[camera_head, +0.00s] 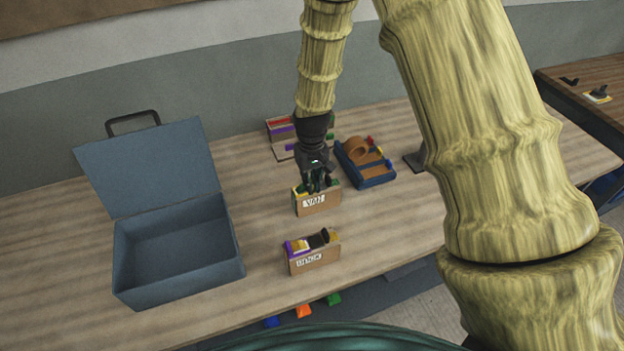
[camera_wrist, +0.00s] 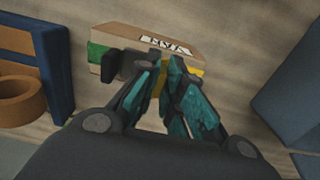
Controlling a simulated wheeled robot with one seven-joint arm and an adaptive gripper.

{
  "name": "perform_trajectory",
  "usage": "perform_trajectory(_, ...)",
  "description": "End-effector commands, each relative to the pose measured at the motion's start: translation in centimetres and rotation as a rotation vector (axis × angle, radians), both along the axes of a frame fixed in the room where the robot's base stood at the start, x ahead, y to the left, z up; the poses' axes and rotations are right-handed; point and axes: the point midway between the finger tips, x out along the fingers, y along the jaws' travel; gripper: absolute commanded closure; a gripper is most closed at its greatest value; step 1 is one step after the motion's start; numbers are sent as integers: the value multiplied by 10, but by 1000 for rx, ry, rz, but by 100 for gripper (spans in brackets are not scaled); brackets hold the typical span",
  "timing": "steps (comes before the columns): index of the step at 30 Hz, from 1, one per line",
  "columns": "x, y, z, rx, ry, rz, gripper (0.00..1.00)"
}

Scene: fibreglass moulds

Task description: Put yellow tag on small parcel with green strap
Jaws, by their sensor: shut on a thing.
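A small cardboard parcel (camera_head: 318,204) with a white label reading VAN stands on the workbench. It also shows in the wrist view (camera_wrist: 120,42), with a green strap (camera_wrist: 98,53) at one end and a yellow patch (camera_wrist: 196,72) near the other. My gripper (camera_head: 318,186) is over the parcel's top, pointing down. In the wrist view its fingers (camera_wrist: 166,88) are close together on a thin yellow piece (camera_wrist: 159,83), which looks like the yellow tag. The fingers hide much of the tag and parcel top. I cannot tell whether the tag touches the parcel.
A second parcel (camera_head: 314,261) with a purple strap stands nearer the front edge. An open grey-blue case (camera_head: 180,275) is at left. A blue tray (camera_head: 372,183) with a tape roll (camera_head: 356,149) is close at right; another parcel (camera_head: 281,131) is behind. Coloured bins are below the front edge.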

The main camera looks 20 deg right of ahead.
Motion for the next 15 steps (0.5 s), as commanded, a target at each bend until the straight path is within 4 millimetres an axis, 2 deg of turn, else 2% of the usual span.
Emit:
perform_trajectory(9, 0, 0, -3, 0, 0, 0, 100)
perform_trajectory(10, 0, 0, -2, 0, 0, 0, 85)
perform_trajectory(12, 0, 0, -2, 0, 0, 0, 73)
perform_trajectory(13, 0, 0, -2, 0, 0, 0, 69)
perform_trajectory(15, 0, 0, -2, 0, 0, 0, 69)
